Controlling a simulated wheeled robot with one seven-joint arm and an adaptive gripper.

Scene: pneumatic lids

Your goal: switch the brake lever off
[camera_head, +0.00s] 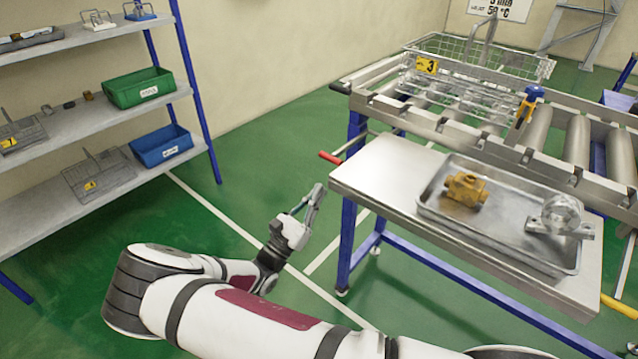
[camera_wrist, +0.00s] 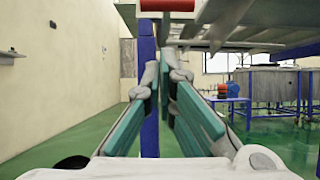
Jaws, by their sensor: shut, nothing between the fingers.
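The likely brake lever is a bar with a red grip (camera_head: 330,158) at the left end of the roller conveyor, in the head view. It sticks out to the left beside the blue frame leg. A red cylinder (camera_wrist: 167,5), probably the same grip, shows at the top edge of the wrist view, above the fingers. My gripper (camera_head: 317,192) is below and slightly left of the grip in the head view, apart from it. In the wrist view my gripper (camera_wrist: 167,62) has its teal-padded fingers together at the tips, with nothing held.
A steel side table (camera_head: 375,170) carries a metal tray (camera_head: 500,232) with a yellow-brown valve body (camera_head: 465,189) and a clear-domed part (camera_head: 561,213). Wire baskets sit on the roller conveyor (camera_head: 540,140). Shelves (camera_head: 100,130) stand at left. Green floor between is clear.

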